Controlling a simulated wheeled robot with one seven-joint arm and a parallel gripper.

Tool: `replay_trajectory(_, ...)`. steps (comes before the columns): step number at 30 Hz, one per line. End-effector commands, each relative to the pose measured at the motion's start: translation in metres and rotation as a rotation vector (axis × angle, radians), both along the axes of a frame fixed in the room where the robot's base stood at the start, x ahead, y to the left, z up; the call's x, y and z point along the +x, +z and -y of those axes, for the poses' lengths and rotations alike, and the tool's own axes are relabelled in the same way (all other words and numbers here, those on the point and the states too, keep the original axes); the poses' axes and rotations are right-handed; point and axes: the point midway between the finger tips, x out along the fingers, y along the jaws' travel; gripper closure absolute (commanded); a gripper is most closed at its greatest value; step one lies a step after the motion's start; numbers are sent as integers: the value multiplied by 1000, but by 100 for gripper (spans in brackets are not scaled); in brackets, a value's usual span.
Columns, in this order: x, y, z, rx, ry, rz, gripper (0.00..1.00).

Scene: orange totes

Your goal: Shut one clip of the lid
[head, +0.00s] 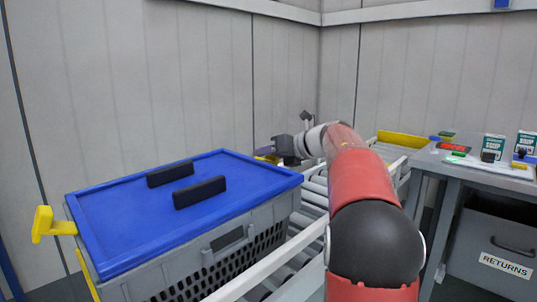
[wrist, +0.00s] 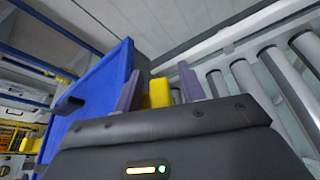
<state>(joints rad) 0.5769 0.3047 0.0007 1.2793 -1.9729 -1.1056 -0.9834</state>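A grey crate (head: 232,241) carries a blue lid (head: 130,215) with two black handles; the lid also shows in the wrist view (wrist: 98,88). One yellow clip (head: 52,226) sticks outward from the lid's left end. Another yellow clip (wrist: 157,93) is at the right end, where my gripper (head: 270,152) partly hides it in the head view. In the wrist view my gripper (wrist: 159,88) has its two grey-purple fingers apart, with this yellow clip between them. I cannot tell whether a finger touches the clip.
Further right is a grey table (head: 440,165) with small boxes and cards, and a grey bin (head: 490,250) labelled RETURNS below. A panelled wall closes off the back.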

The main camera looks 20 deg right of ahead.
Motion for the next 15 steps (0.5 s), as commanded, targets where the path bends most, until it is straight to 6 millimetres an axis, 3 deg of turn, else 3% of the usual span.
replay_trajectory(5, 0, 0, 0, 0, 0, 0, 61)
replay_trajectory(13, 0, 0, 0, 0, 0, 1, 97)
replay_trajectory(15, 0, 0, 0, 0, 0, 1, 100)
